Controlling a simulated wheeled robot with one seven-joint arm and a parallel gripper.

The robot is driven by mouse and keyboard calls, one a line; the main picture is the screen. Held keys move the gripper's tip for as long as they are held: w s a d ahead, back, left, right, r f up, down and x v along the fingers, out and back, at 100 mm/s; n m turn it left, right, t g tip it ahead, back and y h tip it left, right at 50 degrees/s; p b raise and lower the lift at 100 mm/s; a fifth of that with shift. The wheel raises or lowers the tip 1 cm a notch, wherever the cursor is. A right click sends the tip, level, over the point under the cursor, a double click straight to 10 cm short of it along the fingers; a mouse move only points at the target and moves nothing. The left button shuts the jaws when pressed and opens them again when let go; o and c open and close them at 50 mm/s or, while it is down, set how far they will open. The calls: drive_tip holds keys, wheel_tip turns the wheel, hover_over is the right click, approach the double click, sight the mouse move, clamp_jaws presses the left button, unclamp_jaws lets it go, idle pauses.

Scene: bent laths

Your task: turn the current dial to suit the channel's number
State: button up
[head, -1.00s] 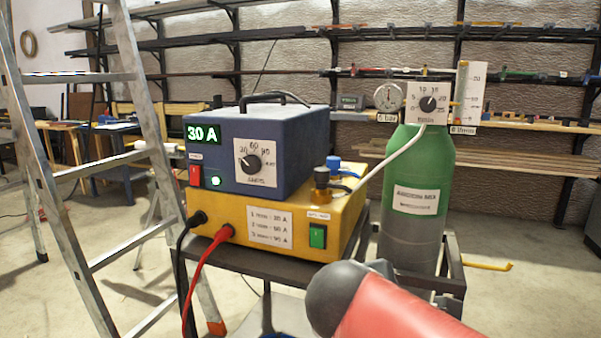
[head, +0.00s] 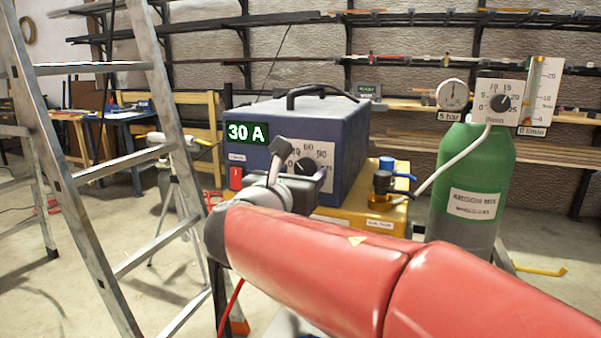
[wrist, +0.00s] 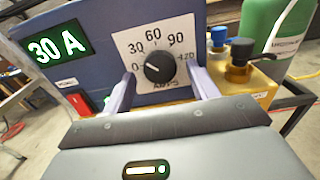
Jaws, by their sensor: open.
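The current dial, a black round knob on a white scale plate, is on the blue power unit's front in the head view (head: 304,166) and wrist view (wrist: 158,67). Its scale shows 0, 30, 60, 90 and 120 amps; its pointer seems to be near 30. The green display (head: 247,133) reads 30 A. My gripper (wrist: 161,85) is open, with one finger on each side of the dial in the wrist view; I cannot tell whether they touch it. My arm hides most of the yellow unit (head: 345,215) below.
A red switch (head: 236,177) sits left of the dial. Black and blue knobs (head: 382,183) stand on the yellow unit at right. A green gas cylinder (head: 472,180) is further right. A metal ladder (head: 165,90) stands close at left.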

drive_tip(key=shift+w+d, duration=0.15)
drive_tip(key=shift+w, duration=0.2)
drive_tip(key=c, duration=1)
drive_tip(key=shift+f+b, duration=0.1)
drive_tip(key=shift+b, duration=0.3)
drive_tip(key=shift+m+b, duration=4.1)
drive_tip(key=shift+m, duration=0.3)
